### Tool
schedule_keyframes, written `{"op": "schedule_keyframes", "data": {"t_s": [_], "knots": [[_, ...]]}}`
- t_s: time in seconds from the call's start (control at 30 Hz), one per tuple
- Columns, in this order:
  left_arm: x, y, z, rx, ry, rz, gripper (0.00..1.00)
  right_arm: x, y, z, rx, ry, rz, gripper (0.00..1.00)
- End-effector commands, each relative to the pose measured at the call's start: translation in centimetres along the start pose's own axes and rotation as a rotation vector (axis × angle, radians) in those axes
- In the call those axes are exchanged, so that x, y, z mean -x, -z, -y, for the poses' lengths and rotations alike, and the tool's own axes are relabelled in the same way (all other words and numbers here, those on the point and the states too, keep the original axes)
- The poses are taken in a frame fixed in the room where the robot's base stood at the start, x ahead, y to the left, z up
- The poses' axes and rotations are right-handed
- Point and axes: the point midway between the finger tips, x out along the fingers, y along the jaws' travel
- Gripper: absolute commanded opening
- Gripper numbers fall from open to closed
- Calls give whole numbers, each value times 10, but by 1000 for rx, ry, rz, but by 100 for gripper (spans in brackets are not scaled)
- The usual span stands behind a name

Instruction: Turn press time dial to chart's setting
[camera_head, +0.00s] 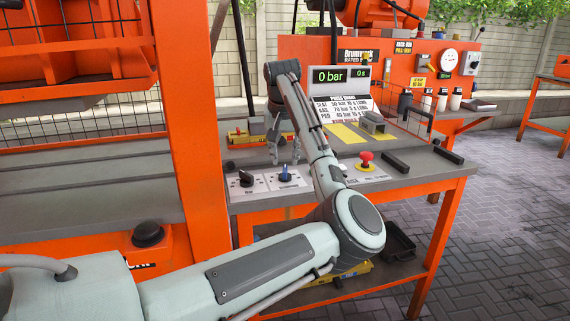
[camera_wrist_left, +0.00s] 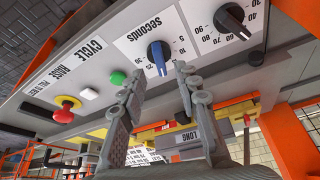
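The blue dial (camera_head: 285,174) is on the white control panel in the head view. In the left wrist view the blue dial (camera_wrist_left: 157,57) is marked "seconds". My left gripper (camera_head: 285,157) points down just above it. In the wrist view the fingertips (camera_wrist_left: 159,68) are spread, one toward each side of the knob, with nothing held; I cannot tell whether they touch it. The chart (camera_head: 343,109) stands behind the panel, with rows for slat, rail and pad in small print. The display (camera_head: 343,76) above reads 0 bar and 0 s. My right gripper is in neither view.
A black dial (camera_head: 246,178) sits left of the blue one. A red mushroom button (camera_head: 366,158) is to the right; green (camera_wrist_left: 117,78) and white buttons (camera_wrist_left: 88,94) lie between. Black handles (camera_head: 395,162) edge the bench. An orange post (camera_head: 188,120) stands left.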

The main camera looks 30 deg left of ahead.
Motion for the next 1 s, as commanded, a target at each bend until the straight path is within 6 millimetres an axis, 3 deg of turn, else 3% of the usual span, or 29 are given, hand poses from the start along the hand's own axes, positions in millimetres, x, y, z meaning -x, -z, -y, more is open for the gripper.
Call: {"op": "schedule_keyframes", "data": {"t_s": [0.23, 0.6, 0.87, 1.0], "knots": [[-34, 0, 0, 1, 0, 1, 32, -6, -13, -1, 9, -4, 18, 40], [-42, 0, 0, 1, -1, -1, 32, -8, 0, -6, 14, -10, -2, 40], [-42, 0, 0, 1, 0, -1, 1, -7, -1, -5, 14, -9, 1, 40], [-42, 0, 0, 1, 0, -1, 0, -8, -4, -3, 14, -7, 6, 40]]}}
